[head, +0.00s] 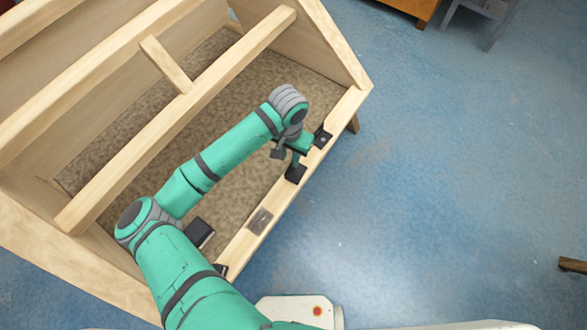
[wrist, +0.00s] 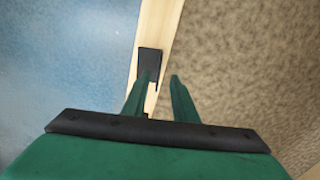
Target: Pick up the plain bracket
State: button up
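Black brackets sit along the near wooden rail in the head view. One (head: 322,137) is near the rail's right end and another (head: 296,174) is a little lower left. I cannot tell which is the plain one. My gripper (head: 300,150) is low over the rail between these two. In the wrist view, my gripper's green fingers (wrist: 160,77) are apart with nothing held between them. A black bracket (wrist: 150,62) lies on the rail just ahead, its lower part overlapped by the left fingertip. A small dark piece shows lower between the fingers, mostly hidden.
A grey plate (head: 260,220) lies on the rail farther lower left. A dark block (head: 201,233) sits near my arm, and another dark piece (head: 221,269) is partly hidden by it. Raised wooden beams (head: 215,75) cross the frame.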

aim_at(294, 175)
jog(key=shift+d+f, duration=0.1)
jog(key=shift+f, duration=3.05)
jog(key=shift+c, duration=0.4)
grip_shut()
